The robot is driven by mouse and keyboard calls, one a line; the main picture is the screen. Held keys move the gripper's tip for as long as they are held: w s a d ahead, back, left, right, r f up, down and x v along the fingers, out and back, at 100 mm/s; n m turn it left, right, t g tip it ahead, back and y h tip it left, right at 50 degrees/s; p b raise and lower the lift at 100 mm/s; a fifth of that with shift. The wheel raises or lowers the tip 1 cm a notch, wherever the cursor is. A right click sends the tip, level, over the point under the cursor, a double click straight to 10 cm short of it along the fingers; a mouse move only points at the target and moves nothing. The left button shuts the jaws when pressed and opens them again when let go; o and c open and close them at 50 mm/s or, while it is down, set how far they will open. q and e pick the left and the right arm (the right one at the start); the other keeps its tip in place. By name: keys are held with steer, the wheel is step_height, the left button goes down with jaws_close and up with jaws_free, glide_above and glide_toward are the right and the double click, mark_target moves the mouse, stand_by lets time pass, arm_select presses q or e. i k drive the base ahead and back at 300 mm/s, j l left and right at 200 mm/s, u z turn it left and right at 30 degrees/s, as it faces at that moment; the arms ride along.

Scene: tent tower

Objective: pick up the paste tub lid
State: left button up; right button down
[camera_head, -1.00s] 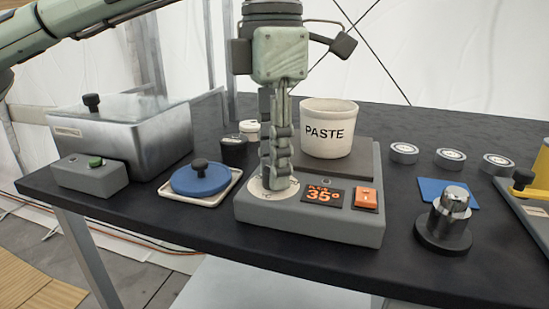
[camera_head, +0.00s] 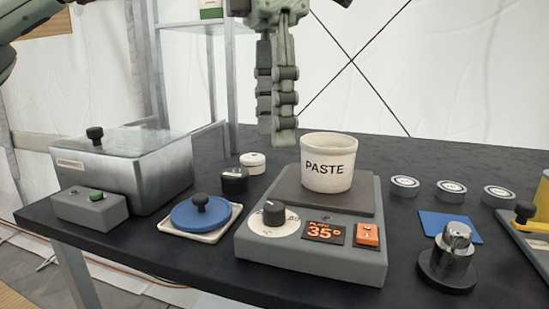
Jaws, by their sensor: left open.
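The paste tub lid appears to be the blue round lid with a black knob (camera_head: 201,214), lying on a small white tray (camera_head: 178,233) left of the hotplate. The white tub marked PASTE (camera_head: 328,166) stands open-topped on the hotplate (camera_head: 310,254). My left gripper (camera_head: 279,138) is open and empty, pointing down in the air left of and behind the tub's near side, above the hotplate dial (camera_head: 274,211). Its fingers show nearly edge-on. It is apart from the lid, up and to the right of it. My right gripper is out of view.
A metal box (camera_head: 125,165) with a grey switch unit (camera_head: 90,206) stands at left. Small black (camera_head: 234,180) and white (camera_head: 253,162) pots stand behind the lid.

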mark_target(202, 212)
steer(key=k, duration=1.5)
